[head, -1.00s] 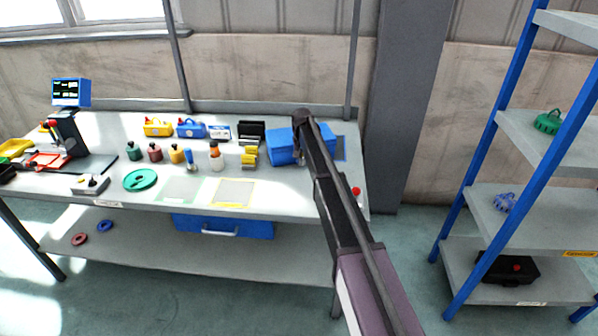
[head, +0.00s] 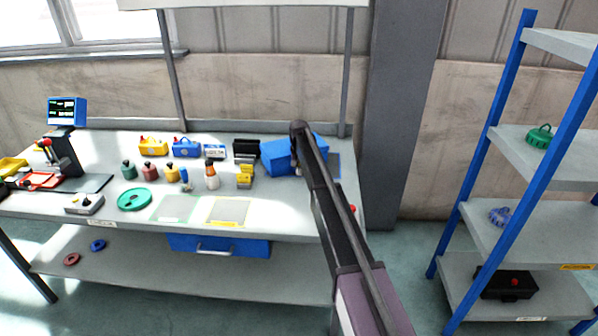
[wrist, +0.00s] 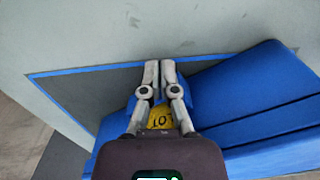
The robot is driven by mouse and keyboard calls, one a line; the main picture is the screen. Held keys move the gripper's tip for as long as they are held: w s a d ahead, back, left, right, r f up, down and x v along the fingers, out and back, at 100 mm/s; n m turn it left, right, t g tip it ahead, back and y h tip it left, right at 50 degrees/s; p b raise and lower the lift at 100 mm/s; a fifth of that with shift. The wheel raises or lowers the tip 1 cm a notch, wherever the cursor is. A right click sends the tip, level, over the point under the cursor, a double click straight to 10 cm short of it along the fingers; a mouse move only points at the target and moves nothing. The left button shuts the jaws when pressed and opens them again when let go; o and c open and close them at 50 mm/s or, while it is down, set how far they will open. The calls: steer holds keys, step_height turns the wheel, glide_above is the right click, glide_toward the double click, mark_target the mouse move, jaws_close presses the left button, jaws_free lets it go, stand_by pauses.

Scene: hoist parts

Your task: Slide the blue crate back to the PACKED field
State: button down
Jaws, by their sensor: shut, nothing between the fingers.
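The blue crate (head: 277,158) stands at the back right of the workbench, turned at an angle to it. In the wrist view the crate (wrist: 255,95) fills the right side, partly over the dark, blue-edged field (wrist: 85,95). Part of that field (head: 335,168) shows right of the crate in the head view; no lettering is readable. My gripper (wrist: 159,66) is shut and empty, its fingertips over the dark field beside the crate. In the head view my arm hides part of the crate.
The yellow part (head: 244,176), black holder (head: 246,149) and white bottle (head: 212,180) stand left of the crate. The bench's front right has a red button (head: 352,209). A grey column (head: 400,130) rises behind, and a blue-framed shelf (head: 520,215) stands right.

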steer(key=shift+s, duration=0.5)
steer(key=shift+s+a+r+p, duration=0.15)
steer(key=shift+s+r+p, duration=0.15)
steer(key=shift+s, duration=0.3)
steer(key=shift+s+a+r+p, duration=0.15)
steer(key=shift+s+r, duration=0.1)
steer(key=shift+s, duration=0.35)
steer(key=shift+w+d+r+p, duration=0.1)
steer(key=shift+w+r+p, duration=0.05)
steer(key=shift+r+p, duration=0.55)
step_height(320, 180, up, 8)
steer(key=p, duration=0.7)
steer(key=shift+f+p, duration=0.2)
steer(key=shift+p, duration=0.15)
steer(key=s+d, duration=0.5)
steer(key=s, duration=1)
steer(key=s+d+n, duration=0.1)
steer(key=s+d, duration=0.5)
steer(key=s, duration=0.9)
steer(key=s+d, duration=0.6)
steer(key=s, duration=1)
steer(key=shift+n, duration=0.3)
